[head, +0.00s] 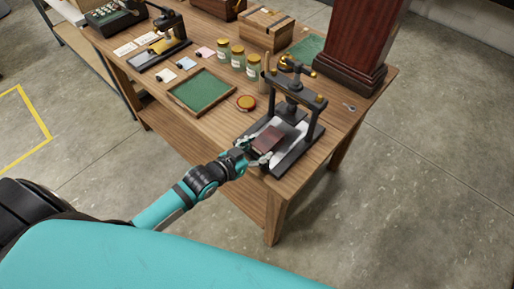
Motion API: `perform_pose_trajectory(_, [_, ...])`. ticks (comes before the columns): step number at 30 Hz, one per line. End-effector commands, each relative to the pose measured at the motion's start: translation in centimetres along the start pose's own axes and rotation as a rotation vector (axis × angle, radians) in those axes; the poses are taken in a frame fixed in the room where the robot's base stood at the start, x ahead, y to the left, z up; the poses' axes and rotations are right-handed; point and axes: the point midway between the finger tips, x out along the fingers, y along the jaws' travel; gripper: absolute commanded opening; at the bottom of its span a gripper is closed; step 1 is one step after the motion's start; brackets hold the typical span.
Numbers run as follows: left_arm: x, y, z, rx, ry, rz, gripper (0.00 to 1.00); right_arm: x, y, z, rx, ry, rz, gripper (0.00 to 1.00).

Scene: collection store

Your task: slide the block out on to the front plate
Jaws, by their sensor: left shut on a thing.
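A dark press (296,102) with two posts and a top crossbar stands near the front corner of the wooden table. A dark reddish-brown block (268,139) lies flat at the press's front, forward of the posts, with a pale surface showing beside it. My left gripper (251,151), on a teal arm from the lower left, is shut on the block's near left edge. The gripper hides that edge and much of the plate under the block, so I cannot tell how far the block overlaps the front plate. My right gripper is out of view.

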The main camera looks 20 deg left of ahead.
Motion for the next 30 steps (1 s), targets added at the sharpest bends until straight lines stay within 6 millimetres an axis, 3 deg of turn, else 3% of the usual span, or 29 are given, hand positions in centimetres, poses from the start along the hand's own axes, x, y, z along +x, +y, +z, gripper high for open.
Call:
perform_pose_trajectory(10, [0.0,0.0,-0.1,0.001,0.004,0.0,0.19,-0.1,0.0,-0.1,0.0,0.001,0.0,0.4])
perform_pose_trajectory(11, [0.0,0.0,-0.1,0.001,0.004,0.0,0.58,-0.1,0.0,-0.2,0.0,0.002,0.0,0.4])
perform_pose_trajectory(17, [0.0,0.0,-0.1,0.0,0.003,0.0,0.83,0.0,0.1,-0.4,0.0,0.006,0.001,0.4])
perform_pose_trajectory(26, [-0.2,0.0,-0.1,0.0,0.003,0.0,0.83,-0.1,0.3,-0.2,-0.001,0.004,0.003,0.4])
perform_pose_trajectory(30, [-1.7,0.0,0.0,0.002,0.001,0.0,0.83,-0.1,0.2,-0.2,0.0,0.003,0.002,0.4])
